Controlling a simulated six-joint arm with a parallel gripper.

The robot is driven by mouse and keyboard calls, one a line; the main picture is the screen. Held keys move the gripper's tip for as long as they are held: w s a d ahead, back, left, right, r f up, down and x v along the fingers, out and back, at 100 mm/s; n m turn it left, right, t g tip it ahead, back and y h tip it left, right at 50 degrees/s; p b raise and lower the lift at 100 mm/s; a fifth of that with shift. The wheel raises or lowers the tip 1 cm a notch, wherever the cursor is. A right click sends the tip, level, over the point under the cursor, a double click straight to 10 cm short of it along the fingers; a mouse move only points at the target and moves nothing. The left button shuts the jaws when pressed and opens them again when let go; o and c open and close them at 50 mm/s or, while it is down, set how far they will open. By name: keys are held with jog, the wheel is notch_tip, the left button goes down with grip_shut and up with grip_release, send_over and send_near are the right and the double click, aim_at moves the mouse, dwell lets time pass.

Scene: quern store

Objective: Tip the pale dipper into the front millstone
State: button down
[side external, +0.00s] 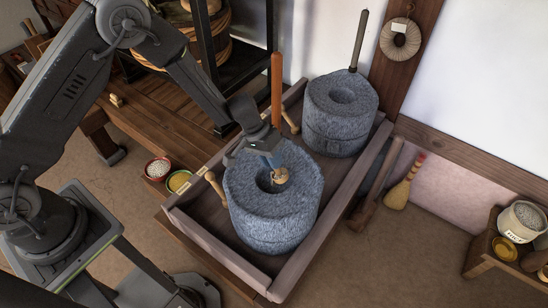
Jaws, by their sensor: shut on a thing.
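The front millstone (265,222) is a grey stone drum with a dark hollow in its top, standing in a wooden trough. My gripper (274,163) points down over that hollow and is shut on the pale dipper (281,176). The dipper shows as a small tan, round piece at the fingertips, over the right part of the hollow. The fingers and the small size hide its handle and contents. I cannot tell its tilt, or whether it touches the stone.
The rear millstone (340,118) stands behind in the same trough (226,262). An upright orange-brown handle (277,85) rises close behind my gripper. Two small bowls, one with white grains (158,169) and one yellowish (179,181), sit left of the trough. A broom (398,192) leans at right.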

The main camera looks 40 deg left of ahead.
jog(key=shift+s+a+f+t+h, duration=0.15)
jog(key=shift+a+f+h, duration=0.3)
jog(key=shift+h, duration=0.5)
jog(key=shift+a+f+t+h, duration=0.25)
jog(key=shift+a+h, duration=0.3)
jog(key=shift+h, duration=0.45)
jog(key=shift+s+a+f+t+h, duration=0.1)
jog(key=shift+a+f+h, duration=0.4)
jog(key=shift+h, duration=0.45)
jog(key=shift+d+r, duration=0.1)
jog(key=shift+d, duration=0.05)
jog(key=y, duration=0.1)
jog(key=d+r+y, duration=0.1)
jog(key=y, duration=0.1)
jog(key=d+y, duration=0.1)
jog(key=shift+w+d+r+g+y, duration=0.1)
jog(key=shift+w+r+g+y, duration=0.2)
jog(key=shift+r+g, duration=0.1)
jog(key=shift+w+d+r+g+y, duration=0.15)
jog(key=shift+d+r+y, duration=0.35)
jog(key=shift+y, duration=0.4)
jog(key=shift+s+d+r+g+y, duration=0.15)
jog(key=shift+d+r+y, duration=0.3)
jog(key=shift+y, duration=0.45)
jog(key=shift+w+d+r+y, duration=0.1)
jog(key=shift+d+r+y, duration=0.2)
jog(key=shift+y, duration=0.35)
jog(key=shift+w+d+r+y, duration=0.15)
jog(key=shift+d+y, duration=0.15)
jog(key=shift+y, duration=0.35)
